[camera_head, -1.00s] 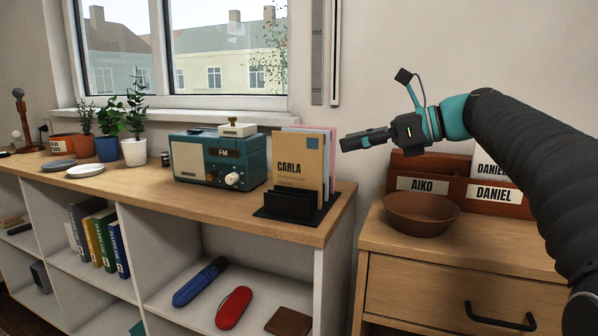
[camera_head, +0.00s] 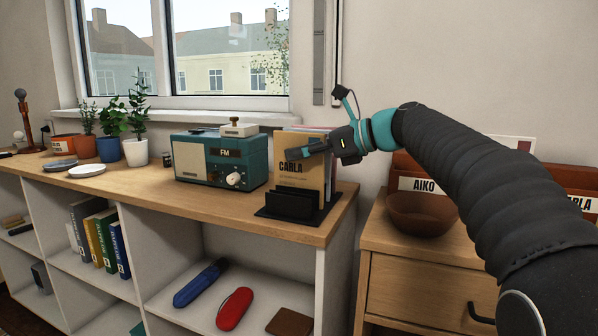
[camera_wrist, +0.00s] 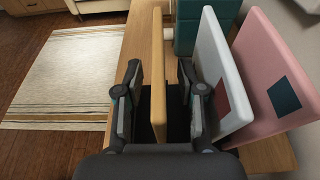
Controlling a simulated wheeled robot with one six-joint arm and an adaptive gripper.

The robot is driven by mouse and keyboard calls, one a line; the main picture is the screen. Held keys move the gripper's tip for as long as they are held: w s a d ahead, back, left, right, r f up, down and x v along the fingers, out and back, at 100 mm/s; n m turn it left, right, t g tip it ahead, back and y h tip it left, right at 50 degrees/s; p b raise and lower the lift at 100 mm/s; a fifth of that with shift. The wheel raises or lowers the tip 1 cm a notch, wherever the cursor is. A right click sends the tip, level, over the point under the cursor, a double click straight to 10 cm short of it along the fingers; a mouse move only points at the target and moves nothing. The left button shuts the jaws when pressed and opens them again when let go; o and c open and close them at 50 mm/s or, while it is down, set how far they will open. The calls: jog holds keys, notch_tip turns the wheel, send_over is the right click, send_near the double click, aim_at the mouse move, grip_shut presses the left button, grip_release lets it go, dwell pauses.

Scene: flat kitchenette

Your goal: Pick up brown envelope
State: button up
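The brown envelope (camera_head: 300,200), marked "CARLA", stands upright in a black holder (camera_head: 272,214) at the right end of the wooden shelf top. My gripper (camera_head: 292,154) is at its upper part, covering some of its front. In the wrist view the brown envelope (camera_wrist: 158,80) runs edge-on between the two separated fingers of my gripper (camera_wrist: 158,82). A gap shows on each side, so the fingers are open around it. A white envelope (camera_wrist: 222,75) and a pink envelope (camera_wrist: 275,80) stand just right of the right finger.
A teal radio (camera_head: 220,158) stands left of the holder. A brown bowl (camera_head: 422,213) and a letter rack labelled "AIKO" (camera_head: 424,185) are on the lower cabinet at right. Potted plants (camera_head: 135,130) stand further left. The space above the envelopes is free.

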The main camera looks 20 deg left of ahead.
jog(key=shift+a+f, duration=0.15)
jog(key=shift+a, duration=0.25)
grip_shut()
